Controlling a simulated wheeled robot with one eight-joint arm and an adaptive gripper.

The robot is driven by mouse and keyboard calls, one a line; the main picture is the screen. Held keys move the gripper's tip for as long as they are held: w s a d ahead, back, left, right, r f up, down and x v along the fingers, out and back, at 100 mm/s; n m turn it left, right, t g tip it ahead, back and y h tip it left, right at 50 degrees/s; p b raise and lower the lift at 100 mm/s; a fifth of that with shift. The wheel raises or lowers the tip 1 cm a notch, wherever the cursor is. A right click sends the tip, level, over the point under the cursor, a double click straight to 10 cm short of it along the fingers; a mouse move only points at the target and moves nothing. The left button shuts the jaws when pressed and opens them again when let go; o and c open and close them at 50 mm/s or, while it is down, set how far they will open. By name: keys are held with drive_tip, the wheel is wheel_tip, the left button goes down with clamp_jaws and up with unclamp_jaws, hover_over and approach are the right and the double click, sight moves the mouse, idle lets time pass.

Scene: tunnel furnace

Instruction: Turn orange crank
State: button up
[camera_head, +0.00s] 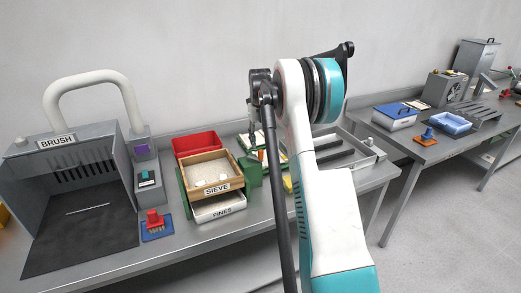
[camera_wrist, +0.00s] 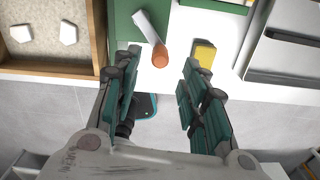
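The orange crank shows in the wrist view as a white arm with an orange round knob (camera_wrist: 159,55) at its end. The white arm (camera_wrist: 148,27) runs up and left from the knob, over a green surface (camera_wrist: 127,22). My gripper (camera_wrist: 162,60) is open, with one finger on each side of the orange knob. I see gaps between the knob and both fingers, and nothing is held. In the head view a small orange patch (camera_head: 261,155) beside the sieve is probably the knob; my arm hides much of that area, and the gripper is hard to make out there.
A wooden sieve box (camera_head: 218,187) with pale pieces stands left of the crank, above a white fines drawer (camera_head: 219,212). A red bin (camera_head: 197,144) is behind it. A yellow block (camera_wrist: 205,53) lies close to the right finger.

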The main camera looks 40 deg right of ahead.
wheel_tip(320, 180, up, 6)
drive_tip(key=shift+f, duration=0.1)
idle(0.6)
